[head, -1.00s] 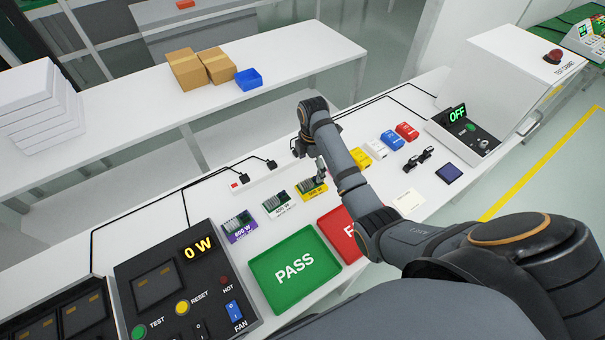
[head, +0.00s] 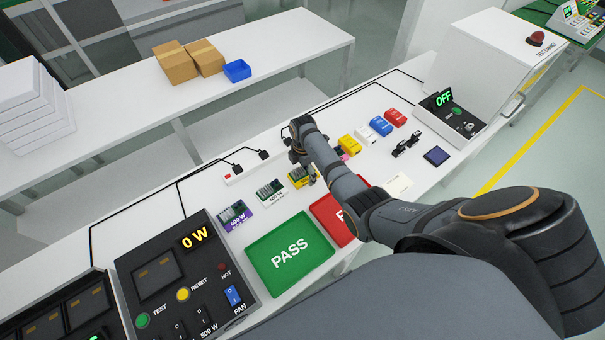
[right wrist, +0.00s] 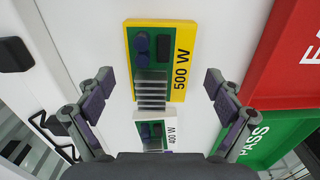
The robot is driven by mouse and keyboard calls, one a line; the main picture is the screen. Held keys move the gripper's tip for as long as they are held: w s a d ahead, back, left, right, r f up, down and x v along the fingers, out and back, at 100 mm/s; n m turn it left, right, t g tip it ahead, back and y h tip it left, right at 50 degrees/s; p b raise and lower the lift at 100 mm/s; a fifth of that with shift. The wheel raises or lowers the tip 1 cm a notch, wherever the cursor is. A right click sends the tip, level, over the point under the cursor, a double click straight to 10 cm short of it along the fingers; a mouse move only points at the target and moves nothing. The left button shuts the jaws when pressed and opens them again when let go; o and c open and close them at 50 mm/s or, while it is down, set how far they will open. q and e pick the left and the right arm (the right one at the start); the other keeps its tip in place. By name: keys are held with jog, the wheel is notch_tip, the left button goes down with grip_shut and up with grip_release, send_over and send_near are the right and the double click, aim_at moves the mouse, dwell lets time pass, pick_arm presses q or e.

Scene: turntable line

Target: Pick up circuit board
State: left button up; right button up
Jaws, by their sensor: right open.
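The yellow 500 W circuit board (head: 297,179) lies on the white bench, partly hidden by my right gripper (head: 309,176) in the head view. The right wrist view shows this yellow 500 W board (right wrist: 179,85) between the two spread fingers of my right gripper (right wrist: 159,78), which is open and empty. The white 400 W board (head: 271,194) lies just left of it; it also shows in the right wrist view (right wrist: 170,135), nearer the palm. The purple 600 W board (head: 233,215) lies further left. My left gripper is out of view.
A green PASS tray (head: 265,273) and a red tray (head: 333,222) stand in front of the boards. A white power strip (head: 241,172) with cables lies behind them. Colored boxes (head: 381,125) lie to the right, before the test cabinet. A control panel (head: 165,232) is at left.

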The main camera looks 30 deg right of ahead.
jog(key=shift+f, duration=0.15)
jog(key=c, duration=1.4)
